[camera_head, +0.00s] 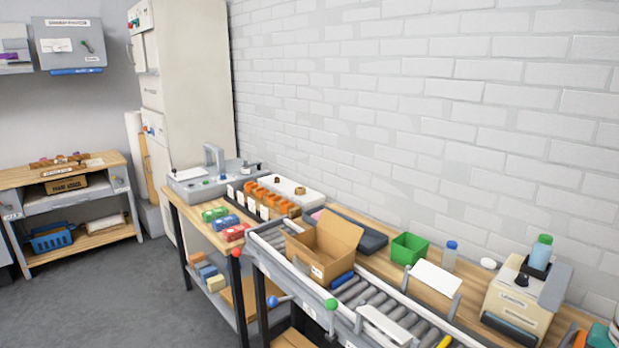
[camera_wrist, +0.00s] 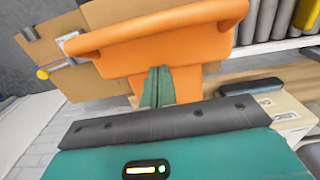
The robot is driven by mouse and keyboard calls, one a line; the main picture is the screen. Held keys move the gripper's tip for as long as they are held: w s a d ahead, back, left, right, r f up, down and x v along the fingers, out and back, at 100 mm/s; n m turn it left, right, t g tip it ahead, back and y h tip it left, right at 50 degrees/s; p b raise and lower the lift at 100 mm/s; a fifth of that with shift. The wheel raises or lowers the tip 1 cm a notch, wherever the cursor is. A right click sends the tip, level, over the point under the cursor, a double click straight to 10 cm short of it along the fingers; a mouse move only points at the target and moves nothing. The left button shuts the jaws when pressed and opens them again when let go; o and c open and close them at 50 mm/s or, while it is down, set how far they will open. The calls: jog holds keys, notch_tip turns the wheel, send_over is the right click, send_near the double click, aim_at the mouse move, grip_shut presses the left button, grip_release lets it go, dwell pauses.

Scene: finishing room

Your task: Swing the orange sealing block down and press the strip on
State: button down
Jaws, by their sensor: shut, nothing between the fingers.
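The orange sealing block (camera_wrist: 130,50) fills the upper middle of the wrist view as a wide orange bar with a narrower part below it. My gripper (camera_wrist: 157,88) shows as two greenish fingers held together, shut and empty. The fingertips are in front of the orange block's lower part; I cannot tell whether they touch it. An open cardboard box (camera_head: 318,250) with a raised flap sits on the roller conveyor (camera_head: 400,318) in the head view. Brown cardboard (camera_wrist: 45,60) also shows behind the block in the wrist view. I cannot make out the strip.
A green bin (camera_head: 409,248), a blue-capped bottle (camera_head: 450,256) and a beige machine (camera_head: 515,305) stand along the bench behind the conveyor. A white brick wall (camera_head: 430,100) backs it. The grey floor (camera_head: 100,300) at the left is clear.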

jog(key=shift+f, duration=0.7)
dwell(0.9)
jog(key=shift+r, duration=0.1)
jog(key=shift+r, duration=3.5)
jog(key=w+a+r+n+t+h, duration=0.1)
jog(key=a+r+n, duration=0.15)
jog(key=a, duration=0.95)
jog(key=w+a+r+n+t+h, duration=0.15)
jog(key=a+r, duration=0.25)
jog(key=a, duration=0.8)
jog(key=s+a+n+t+y, duration=0.1)
jog(key=s+a+n, duration=0.2)
jog(key=s+a, duration=0.2)
jog(key=s+a+f+n+t+y, duration=0.1)
jog(key=s+a, duration=0.4)
jog(key=a, duration=0.7)
jog(key=shift+a+n+t, duration=0.15)
jog(key=shift+n+t, duration=0.4)
jog(key=shift+n, duration=0.35)
